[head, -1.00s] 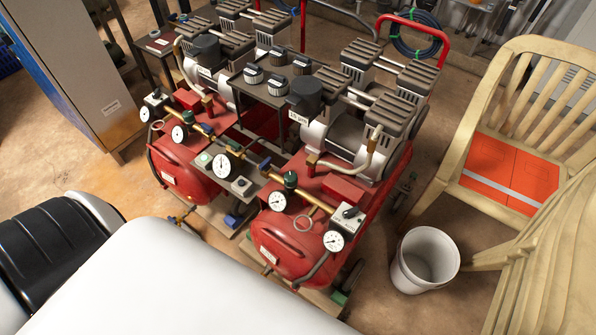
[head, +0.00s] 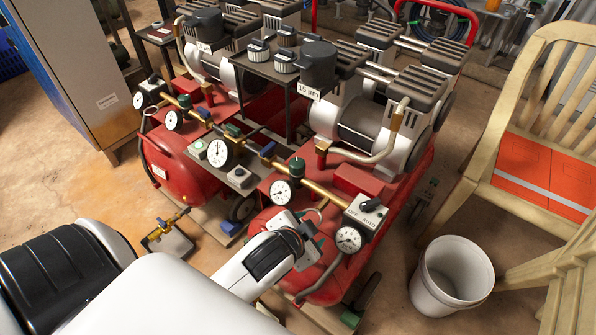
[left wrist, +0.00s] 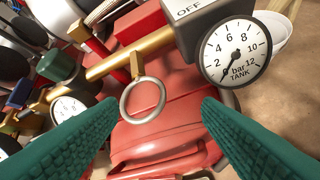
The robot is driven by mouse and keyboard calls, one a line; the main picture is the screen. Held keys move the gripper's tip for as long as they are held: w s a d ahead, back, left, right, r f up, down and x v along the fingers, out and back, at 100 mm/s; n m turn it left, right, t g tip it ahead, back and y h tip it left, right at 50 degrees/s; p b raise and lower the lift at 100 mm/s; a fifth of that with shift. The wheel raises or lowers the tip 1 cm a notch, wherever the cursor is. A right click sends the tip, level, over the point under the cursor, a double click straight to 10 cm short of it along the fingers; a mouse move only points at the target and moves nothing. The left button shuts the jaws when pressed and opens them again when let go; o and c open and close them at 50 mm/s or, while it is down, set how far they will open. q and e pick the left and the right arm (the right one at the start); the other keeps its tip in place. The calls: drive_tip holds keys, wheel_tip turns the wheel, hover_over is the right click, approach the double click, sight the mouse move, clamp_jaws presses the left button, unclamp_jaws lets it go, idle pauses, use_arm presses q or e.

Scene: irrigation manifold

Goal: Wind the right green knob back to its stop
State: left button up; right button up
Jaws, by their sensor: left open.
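The right green knob (head: 297,167) is a dark green ribbed cap standing on the brass pipe of the right red compressor, behind a small dial gauge (head: 283,191). In the left wrist view the knob (left wrist: 62,65) is at the left, partly cut by the pipe's fittings. My left gripper (head: 308,238) is over the front of the red tank, right of and nearer than the knob, not touching it. In the left wrist view its teal fingers (left wrist: 156,105) are apart with nothing between them; a metal pull ring (left wrist: 143,98) hangs beyond. My right gripper is not in view.
The tank gauge (left wrist: 236,51) and the OFF/AUTO switch box (head: 366,214) sit close to the right of my left gripper. A similar left compressor (head: 180,165) stands alongside. A white bucket (head: 452,276) and wooden chair (head: 540,170) are at the right.

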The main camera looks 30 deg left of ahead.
use_arm(q)
drive_tip(key=w+d+r+m+t+h, duration=0.35)
drive_tip(key=w+r+m+t, duration=0.2)
drive_tip(key=r, duration=0.35)
drive_tip(key=w+d+r+m+t+h, duration=0.2)
drive_tip(key=w+d+r+m+t, duration=0.2)
drive_tip(key=w+r+m, duration=0.3)
drive_tip(key=s+d+r+m+g+h, duration=0.1)
drive_tip(key=d+r+m+g+h, duration=0.2)
drive_tip(key=d+r+m+h, duration=0.6)
drive_tip(key=m+g+y, duration=1.4)
drive_tip(key=m+g, duration=0.2)
drive_tip(key=m, duration=1)
hover_over(298, 162)
wheel_tip(298, 162, down, 15)
drive_tip(key=shift+d+r, duration=0.1)
drive_tip(key=shift+s+f, duration=0.1)
drive_tip(key=shift+f, duration=0.2)
wheel_tip(298, 162, down, 6)
drive_tip(key=shift+b, duration=0.9)
drive_tip(key=shift+f, duration=0.4)
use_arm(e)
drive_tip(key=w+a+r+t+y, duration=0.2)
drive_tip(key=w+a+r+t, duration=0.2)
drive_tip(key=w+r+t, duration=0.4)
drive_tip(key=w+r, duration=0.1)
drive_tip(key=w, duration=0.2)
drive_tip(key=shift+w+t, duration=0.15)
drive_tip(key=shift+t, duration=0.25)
